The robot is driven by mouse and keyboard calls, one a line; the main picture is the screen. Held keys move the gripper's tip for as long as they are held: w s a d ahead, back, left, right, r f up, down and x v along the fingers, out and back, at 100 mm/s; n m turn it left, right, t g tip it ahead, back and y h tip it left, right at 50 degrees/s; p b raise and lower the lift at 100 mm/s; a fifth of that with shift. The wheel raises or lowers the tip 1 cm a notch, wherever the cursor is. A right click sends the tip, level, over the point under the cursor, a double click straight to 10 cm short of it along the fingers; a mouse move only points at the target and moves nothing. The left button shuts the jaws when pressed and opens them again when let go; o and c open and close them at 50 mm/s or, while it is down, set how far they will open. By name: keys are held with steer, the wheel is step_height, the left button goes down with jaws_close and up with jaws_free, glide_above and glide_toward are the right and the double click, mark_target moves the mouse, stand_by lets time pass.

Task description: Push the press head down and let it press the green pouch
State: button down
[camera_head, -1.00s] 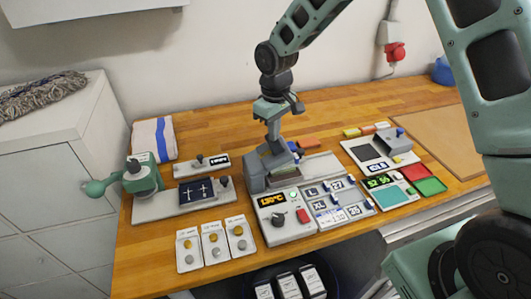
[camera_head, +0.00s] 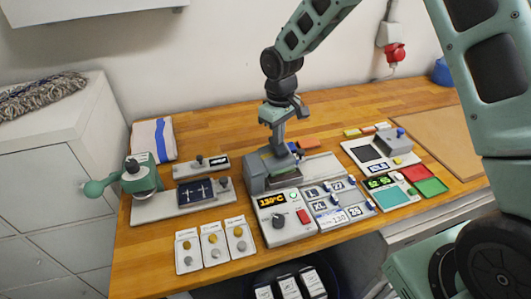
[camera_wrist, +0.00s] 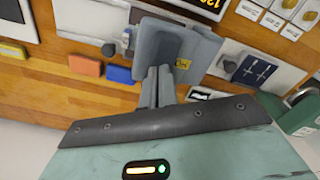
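The heat press has a grey head (camera_head: 268,167) and a control box (camera_head: 283,225) with a lit 130°C display in front. In the wrist view the grey head (camera_wrist: 172,48) lies just beyond my fingertips. My gripper (camera_head: 280,149) is upright above the press, its fingers together with nothing visible between them. In the wrist view the shut fingers (camera_wrist: 158,78) reach the head's edge; I cannot tell whether they touch it. The green pouch is not clearly visible; the head and my fingers cover the area beneath.
A cap-like press with a teal handle (camera_head: 100,187) stands on the left. Size keys (camera_head: 337,200) lie right of the control box, with a red tray (camera_head: 417,173) and a green tray (camera_head: 431,186) farther right. Sample cards (camera_head: 214,241) line the front edge.

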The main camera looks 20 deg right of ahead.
steer(key=shift+f, duration=0.2)
steer(key=shift+d+f+b, duration=0.35)
steer(key=shift+f+b, duration=0.05)
steer(key=shift+f, duration=0.3)
step_height(320, 180, up, 13)
steer(key=p, duration=0.9)
steer(key=shift+p, duration=0.3)
stand_by(0.7)
steer(key=shift+d, duration=0.1)
